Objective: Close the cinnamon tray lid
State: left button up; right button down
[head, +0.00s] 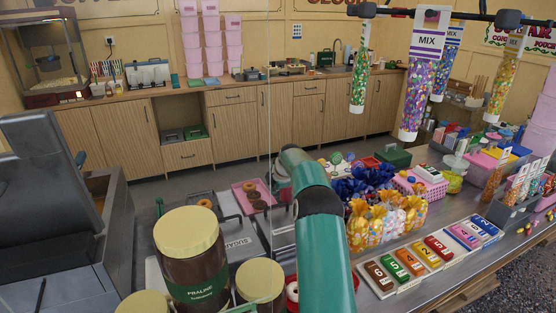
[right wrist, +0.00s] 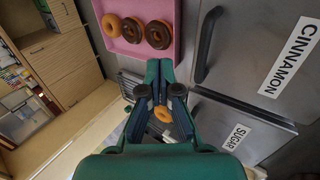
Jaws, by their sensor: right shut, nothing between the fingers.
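In the right wrist view, the grey metal cinnamon lid (right wrist: 238,75), with its white CINNAMON label (right wrist: 289,57) and a dark bar handle (right wrist: 207,45), lies to the right of my right gripper (right wrist: 160,82). The gripper's fingers are shut and empty, apart from the handle. The grey sugar lid (right wrist: 215,110), with a SUGAR label, is beside it. In the head view, my right arm crosses the middle and hides much of this area; the sugar label (head: 237,243) shows left of it. I cannot tell how far the cinnamon lid is open. My left gripper is not in view.
A pink tray (right wrist: 128,51) of doughnuts lies beyond the fingers, and another doughnut (right wrist: 162,115) shows below them. In the head view, the praline jar (head: 190,260) stands at front left. Sweet bags (head: 390,218) crowd the counter at right; sweet tubes hang above.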

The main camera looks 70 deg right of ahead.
pick_arm(q)
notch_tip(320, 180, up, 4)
jog(key=p, duration=0.3)
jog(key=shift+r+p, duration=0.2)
jog(key=shift+p, duration=0.1)
pick_arm(e)
notch_tip(320, 180, up, 10)
jog(key=w+d, duration=0.1)
jog(key=shift+d+f, duration=0.15)
jog(key=shift+d, duration=0.1)
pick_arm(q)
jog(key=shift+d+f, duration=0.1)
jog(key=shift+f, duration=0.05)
pick_arm(e)
jog(key=shift+f, duration=0.1)
jog(key=b, duration=0.7)
send_over(276, 211)
notch_tip(276, 211, down, 12)
jog(key=shift+d+r, duration=0.1)
jog(key=shift+d, duration=0.05)
jog(key=shift+a+f+b, duration=0.25)
jog(key=shift+f+b, duration=0.35)
jog(key=shift+f, duration=0.15)
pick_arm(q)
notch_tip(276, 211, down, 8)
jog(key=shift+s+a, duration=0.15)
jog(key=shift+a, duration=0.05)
